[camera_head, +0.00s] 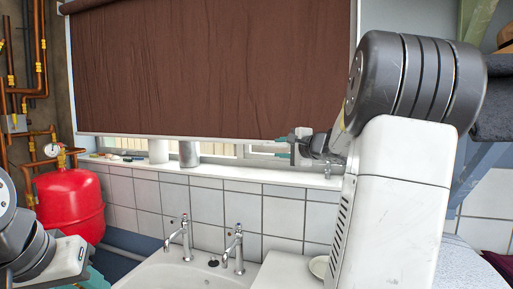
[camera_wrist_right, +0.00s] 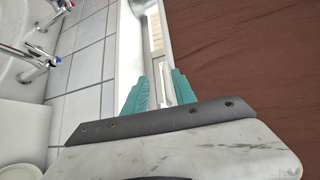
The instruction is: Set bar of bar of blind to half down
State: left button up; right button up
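The brown blind (camera_head: 215,70) hangs over the window in the head view, with its thin white bar (camera_head: 180,137) along the lower edge, a little above the sill. My right gripper (camera_head: 291,143) is at the right part of this bar. In the right wrist view, the brown blind (camera_wrist_right: 250,50) fills the right side. The teal fingers of my right gripper (camera_wrist_right: 160,88) stand apart, with a narrow white strip, seemingly the bar, between them. My left gripper (camera_head: 93,279) shows only as a teal bit at the bottom left; its fingertips are hidden.
The window sill (camera_head: 225,174) runs below the bar and carries a white cup (camera_head: 158,151) and a grey cup (camera_head: 189,154). A sink (camera_head: 180,273) with two taps is below. A red tank (camera_head: 70,205) and copper pipes are at the left. Shelving stands at the right.

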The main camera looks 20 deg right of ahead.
aim_at(275, 145)
jog(key=shift+w+d+m, duration=0.2)
jog(key=shift+w+d, duration=0.1)
jog(key=shift+d, duration=0.2)
jog(key=shift+w+d+m, duration=0.2)
jog(key=shift+w+d, duration=0.05)
jog(key=shift+d, duration=0.2)
jog(key=shift+h, duration=0.4)
jog(key=x, duration=0.7)
jog(key=shift+w+r, duration=0.15)
jog(key=shift+w, duration=0.25)
jog(key=shift+c, duration=0.4)
grip_shut()
jog(key=shift+r, duration=0.1)
